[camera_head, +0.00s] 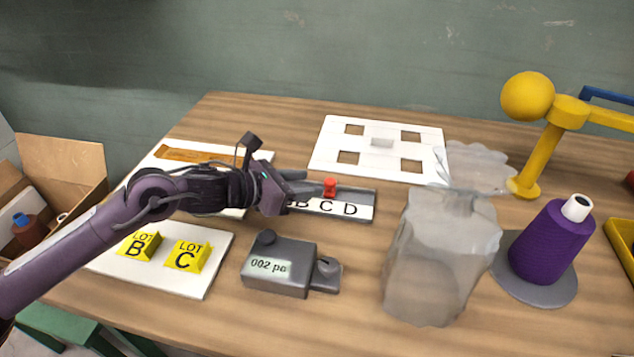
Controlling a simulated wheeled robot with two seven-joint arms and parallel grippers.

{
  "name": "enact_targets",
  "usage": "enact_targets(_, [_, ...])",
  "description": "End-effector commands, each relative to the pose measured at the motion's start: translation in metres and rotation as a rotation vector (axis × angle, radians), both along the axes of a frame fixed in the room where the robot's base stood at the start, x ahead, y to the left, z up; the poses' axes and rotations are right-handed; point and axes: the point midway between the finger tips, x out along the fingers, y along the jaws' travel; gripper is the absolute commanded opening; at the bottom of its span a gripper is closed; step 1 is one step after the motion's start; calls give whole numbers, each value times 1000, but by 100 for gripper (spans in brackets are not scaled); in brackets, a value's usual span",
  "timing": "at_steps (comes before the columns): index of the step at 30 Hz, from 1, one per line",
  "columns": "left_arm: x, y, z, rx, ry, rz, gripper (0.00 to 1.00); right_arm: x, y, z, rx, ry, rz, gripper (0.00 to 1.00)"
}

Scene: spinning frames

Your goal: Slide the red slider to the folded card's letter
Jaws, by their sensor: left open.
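The red slider (330,187) stands upright in the grey track of a letter strip (366,203), roughly behind the letter C. The strip's letters B, C and D show; its left end is hidden by my left gripper. That gripper (304,186) is open, with its fingers reaching right beside the slider; I cannot tell whether they touch it. Two yellow folded cards stand on a white board (208,278) at the front left: one card reads LOT B (139,246), the other LOT C (187,257). My right gripper is out of view.
A grey device (280,265) with a small display sits in front of the strip. A translucent bag (440,260) stands to its right. A purple spool (550,243) and a yellow stand (540,150) are farther right. A white board with square holes (325,152) lies behind.

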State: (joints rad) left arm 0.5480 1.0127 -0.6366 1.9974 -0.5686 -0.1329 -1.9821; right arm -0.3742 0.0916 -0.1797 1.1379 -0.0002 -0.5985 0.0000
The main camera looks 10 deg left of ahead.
Motion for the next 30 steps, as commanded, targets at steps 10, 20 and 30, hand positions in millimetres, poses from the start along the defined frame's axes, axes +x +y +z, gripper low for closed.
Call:
enact_targets(10, [-17, 17, 10, -1, 0, -1, 43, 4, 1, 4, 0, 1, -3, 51])
enact_targets(20, [-17, 18, 11, -2, 0, -1, 43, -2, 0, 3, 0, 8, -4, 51])
enact_targets(30, [-17, 18, 52, -1, -1, 0, 43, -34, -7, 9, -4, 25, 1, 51])
